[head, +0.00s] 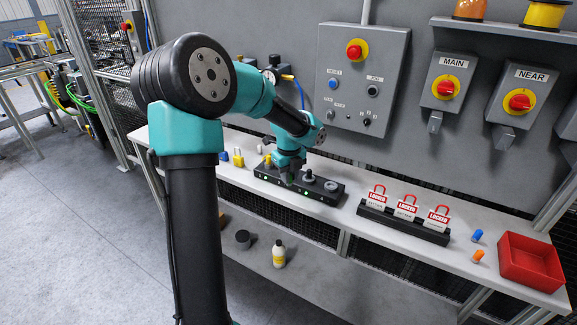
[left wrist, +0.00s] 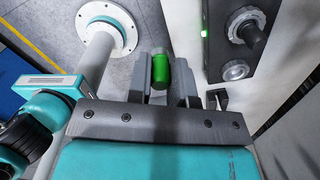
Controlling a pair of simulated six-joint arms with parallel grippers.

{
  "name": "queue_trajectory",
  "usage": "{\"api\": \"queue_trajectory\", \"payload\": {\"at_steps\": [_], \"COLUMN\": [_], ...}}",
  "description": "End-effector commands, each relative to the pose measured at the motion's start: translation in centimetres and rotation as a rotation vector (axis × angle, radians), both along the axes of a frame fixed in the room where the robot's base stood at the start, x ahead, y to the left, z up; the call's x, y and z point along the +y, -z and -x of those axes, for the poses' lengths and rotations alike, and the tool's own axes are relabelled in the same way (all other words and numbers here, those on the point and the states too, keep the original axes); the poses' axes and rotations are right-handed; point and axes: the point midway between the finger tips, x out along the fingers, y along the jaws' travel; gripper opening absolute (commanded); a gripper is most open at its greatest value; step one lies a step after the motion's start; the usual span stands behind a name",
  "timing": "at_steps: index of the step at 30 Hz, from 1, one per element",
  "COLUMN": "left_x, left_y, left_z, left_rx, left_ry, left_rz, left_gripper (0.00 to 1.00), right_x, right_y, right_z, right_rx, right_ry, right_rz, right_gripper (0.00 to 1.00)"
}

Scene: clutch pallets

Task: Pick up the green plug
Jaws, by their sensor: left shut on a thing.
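The green plug (left wrist: 160,72) shows in the left wrist view as a short green cylinder between the two fingers of my left gripper. My left gripper (head: 288,180) is shut on it. In the head view the gripper is just at the black block (head: 325,194) with green lights on the shelf, and the plug is hidden behind it. I cannot tell in the head view whether the plug touches the block. My right gripper is in neither view.
Grey round knobs (head: 309,178) stand on the block right of my gripper. A black rack (head: 400,223) with several red-and-white tags, blue and orange plugs (head: 477,236) and a red bin (head: 530,262) lie further right. Yellow and blue padlocks (head: 238,158) stand left. A control panel hangs behind.

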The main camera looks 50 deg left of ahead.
Motion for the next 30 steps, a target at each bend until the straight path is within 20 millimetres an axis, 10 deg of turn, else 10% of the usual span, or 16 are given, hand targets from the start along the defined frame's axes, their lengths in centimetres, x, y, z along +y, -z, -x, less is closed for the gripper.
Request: {"api": "queue_trajectory", "payload": {"at_steps": [30], "left_x": [-2.6], "left_y": [-0.3], "left_z": [2.2], "left_rx": [0.0], "left_ry": [0.0], "left_rz": [0.0], "left_gripper": [0.0], "right_x": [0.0], "right_y": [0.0], "right_z": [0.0], "right_rx": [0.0], "right_ry": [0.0], "right_rz": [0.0], "right_gripper": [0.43]}}
